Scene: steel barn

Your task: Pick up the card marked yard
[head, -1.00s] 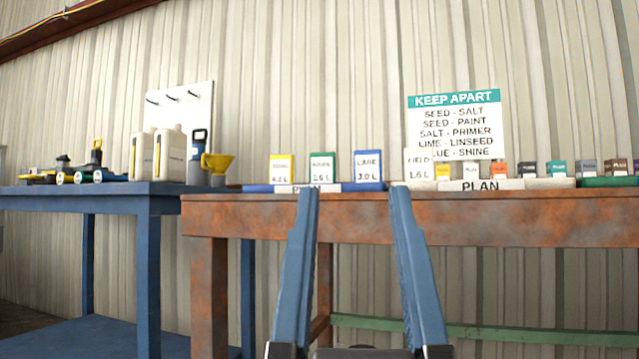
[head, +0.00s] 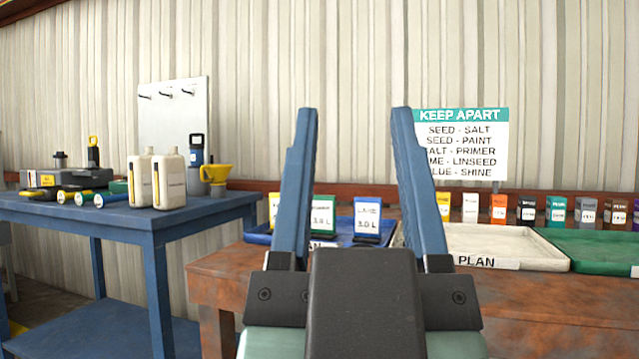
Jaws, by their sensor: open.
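My gripper (head: 353,110) is raised in the middle of the head view, its two blue fingers wide apart with nothing between them. Beyond the fingers, small cards stand on a blue tray (head: 262,238) on the rusty bench. One card has a yellow top (head: 274,206) and is partly hidden by the left finger. A green-topped card (head: 323,216) reads a volume in litres, and a blue-topped card (head: 367,218) reads 3.0 L. Their names are too small to read surely, so I cannot tell which is marked yard. The right finger may hide another card.
A pale tray labelled PLAN (head: 505,243) and a green tray (head: 600,250) lie to the right, with several small coloured boxes behind. A blue table (head: 100,212) at left holds white jugs (head: 168,180) and tools. A KEEP APART sign (head: 465,145) is at the back wall.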

